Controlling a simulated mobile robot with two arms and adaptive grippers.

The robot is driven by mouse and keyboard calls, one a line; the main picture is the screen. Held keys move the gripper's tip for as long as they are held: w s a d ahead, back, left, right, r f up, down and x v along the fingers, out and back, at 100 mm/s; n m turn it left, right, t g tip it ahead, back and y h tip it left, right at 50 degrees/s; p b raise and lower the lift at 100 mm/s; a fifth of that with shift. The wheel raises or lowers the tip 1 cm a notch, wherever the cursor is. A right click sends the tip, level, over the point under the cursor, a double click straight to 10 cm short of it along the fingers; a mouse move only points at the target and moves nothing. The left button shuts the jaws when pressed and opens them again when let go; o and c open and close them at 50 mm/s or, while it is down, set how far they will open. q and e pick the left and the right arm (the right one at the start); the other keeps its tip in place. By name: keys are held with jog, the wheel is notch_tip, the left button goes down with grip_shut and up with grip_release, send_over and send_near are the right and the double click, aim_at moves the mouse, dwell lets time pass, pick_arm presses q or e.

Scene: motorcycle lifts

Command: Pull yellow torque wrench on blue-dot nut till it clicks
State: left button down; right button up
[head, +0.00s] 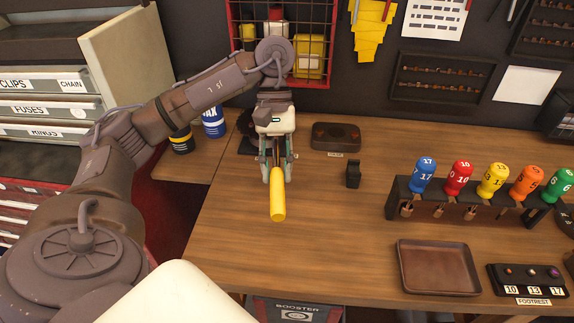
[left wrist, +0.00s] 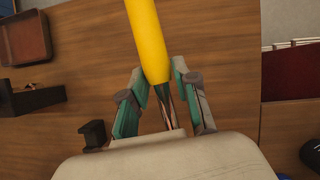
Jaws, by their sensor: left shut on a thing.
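The yellow torque wrench (head: 278,200) has a thick yellow handle that points toward the front of the bench. In the left wrist view its yellow handle (left wrist: 147,40) comes in from the top and narrows to a metal shaft between the fingers. My left gripper (head: 277,168) is shut on the wrench near the back end of the handle; its fingertips (left wrist: 160,88) flank the wrench in the left wrist view. The wrench's head is hidden behind the gripper. I cannot make out a blue-dot nut. My right gripper is not in view.
A small black block (head: 353,174) and a dark labelled tray (head: 335,149) stand right of the gripper. Farther right are a rack (head: 445,212) of coloured numbered drivers, an empty brown tray (head: 403,268) and a footrest bolt holder (head: 501,288). The wooden bench (head: 330,230) is clear in front.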

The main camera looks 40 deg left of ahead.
pick_arm(q)
jog(key=shift+s+a, duration=0.25)
jog(key=shift+a, duration=0.15)
jog(key=shift+r, duration=0.1)
jog(key=shift+w+r+p, duration=0.1)
jog(key=shift+r+p, duration=0.15)
jog(key=shift+p, duration=0.05)
jog(key=shift+r, duration=0.1)
